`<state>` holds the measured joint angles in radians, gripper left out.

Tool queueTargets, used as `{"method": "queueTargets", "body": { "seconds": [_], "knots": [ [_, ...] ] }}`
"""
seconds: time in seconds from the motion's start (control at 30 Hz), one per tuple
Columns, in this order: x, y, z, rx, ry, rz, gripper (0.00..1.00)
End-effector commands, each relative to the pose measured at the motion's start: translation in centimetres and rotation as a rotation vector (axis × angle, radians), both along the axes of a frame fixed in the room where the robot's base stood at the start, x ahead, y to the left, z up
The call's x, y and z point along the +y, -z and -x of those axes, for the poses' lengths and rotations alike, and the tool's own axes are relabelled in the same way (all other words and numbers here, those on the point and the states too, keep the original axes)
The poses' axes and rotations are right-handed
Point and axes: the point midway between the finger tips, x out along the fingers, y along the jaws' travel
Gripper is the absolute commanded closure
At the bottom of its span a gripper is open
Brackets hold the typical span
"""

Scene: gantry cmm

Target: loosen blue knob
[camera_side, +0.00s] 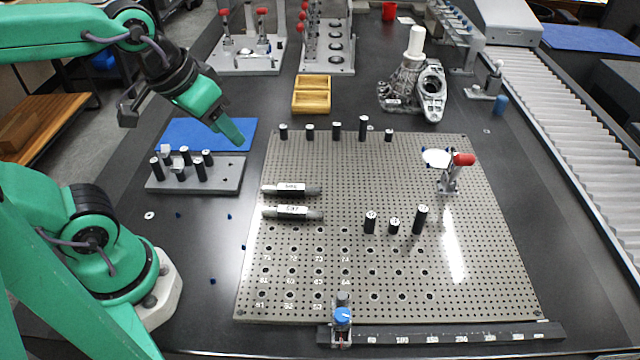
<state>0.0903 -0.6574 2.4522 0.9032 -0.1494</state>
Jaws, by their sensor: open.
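The blue knob (342,315) sits on a small metal clamp or slide at the front edge of the perforated plate, on the dark ruler bar (450,334). My gripper (232,136) is at the upper left, in the air near the blue mat, far behind and to the left of the knob. It is open and nothing shows in it. The gap between its jaws is hard to see from this side.
The perforated plate (470,275) carries black pins, two labelled cylinders (290,189) and a red-tipped toggle clamp (462,160). A grey block with pins (232,175) stands left of it. A metal casting (410,85) and a yellow tray (311,95) stand behind.

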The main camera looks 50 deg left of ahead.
Motion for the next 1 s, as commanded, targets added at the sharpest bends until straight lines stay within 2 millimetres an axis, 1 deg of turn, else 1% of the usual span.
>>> {"method": "queueTargets", "body": {
  "seconds": [0.03,0.17,0.3,0.37,0.53,0.77,0.87,1.0],
  "knots": [
    [-0.9,0.2,-0.5,0.022,-0.006,0.016,0.55],
    [-3.3,0.6,-1.6,0.076,-0.048,0.063,0.55],
    [-6.3,1.2,-2.7,0.141,-0.102,0.103,0.55],
    [-7.7,1.6,-3.0,0.169,-0.127,0.117,0.55],
    [-11.8,2.9,-3.6,0.245,-0.199,0.14,0.55],
    [-17.8,5.2,-3.4,0.338,-0.306,0.141,0.55],
    [-20.4,6.4,-2.8,0.371,-0.354,0.132,0.55],
    [-23.9,8.3,-1.7,0.409,-0.423,0.112,0.55]
  ]
}}
